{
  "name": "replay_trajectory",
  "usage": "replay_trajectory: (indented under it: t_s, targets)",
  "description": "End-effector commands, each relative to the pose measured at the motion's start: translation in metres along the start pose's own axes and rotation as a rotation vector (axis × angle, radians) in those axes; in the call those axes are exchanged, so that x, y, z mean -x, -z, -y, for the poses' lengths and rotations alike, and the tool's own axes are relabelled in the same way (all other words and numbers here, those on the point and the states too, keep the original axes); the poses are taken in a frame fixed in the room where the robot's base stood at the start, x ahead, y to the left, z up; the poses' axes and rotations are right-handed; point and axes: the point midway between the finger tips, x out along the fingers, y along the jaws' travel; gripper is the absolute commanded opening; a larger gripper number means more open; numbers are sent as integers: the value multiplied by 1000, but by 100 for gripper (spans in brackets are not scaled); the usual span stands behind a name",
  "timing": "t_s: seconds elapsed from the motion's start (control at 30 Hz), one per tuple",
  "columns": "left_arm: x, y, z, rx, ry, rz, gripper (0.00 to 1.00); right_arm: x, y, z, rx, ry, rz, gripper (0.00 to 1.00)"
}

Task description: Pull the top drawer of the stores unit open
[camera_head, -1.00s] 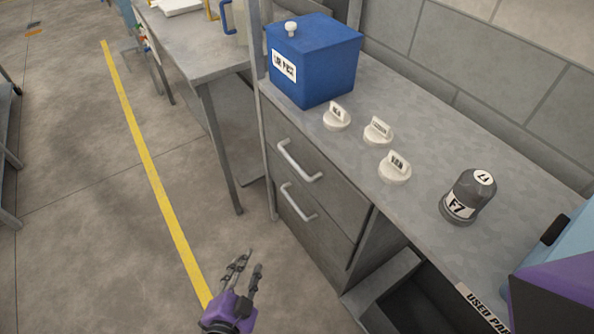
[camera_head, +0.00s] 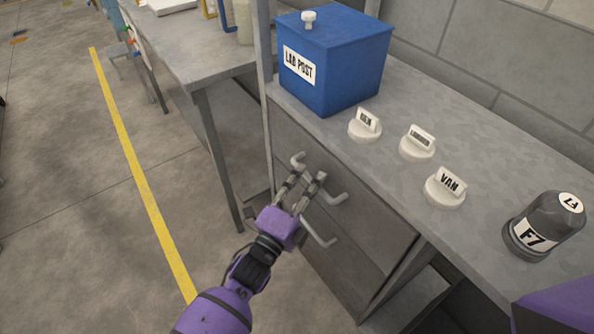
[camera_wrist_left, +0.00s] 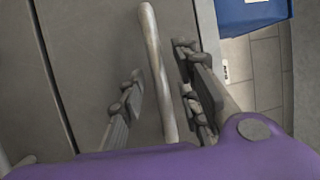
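The stores unit (camera_head: 470,240) is grey, with two drawers under its worktop. The top drawer (camera_head: 372,212) looks closed, flush with the unit. Its bar handle (camera_head: 338,197) is partly hidden by my left gripper (camera_head: 305,185). In the left wrist view, the handle (camera_wrist_left: 154,60) runs between the two open fingers of my left gripper (camera_wrist_left: 160,95), with a gap showing on both sides. The lower drawer (camera_head: 345,268) looks closed, and its handle (camera_head: 322,232) is just below my fingers. My right gripper is out of view.
On the worktop stand a blue LAB POST box (camera_head: 335,70), several white labelled knobs (camera_head: 445,190) and a dark F7 canister (camera_head: 545,225). A grey bench (camera_head: 200,50) stands left of the unit. The floor in front is clear, with a yellow line (camera_head: 140,180).

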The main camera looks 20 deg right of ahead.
Motion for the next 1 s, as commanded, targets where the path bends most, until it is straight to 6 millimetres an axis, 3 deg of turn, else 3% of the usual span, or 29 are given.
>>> replay_trajectory:
  t_s: [0.13,0.4,0.67,1.0]
  targets:
    - [-11,0,0,2,-1,0,31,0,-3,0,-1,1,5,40]
    - [-12,0,-1,3,-2,1,31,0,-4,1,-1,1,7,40]
    - [-12,0,-1,3,-2,1,0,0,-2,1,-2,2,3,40]
    - [-12,0,-1,4,-2,2,0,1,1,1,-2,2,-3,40]
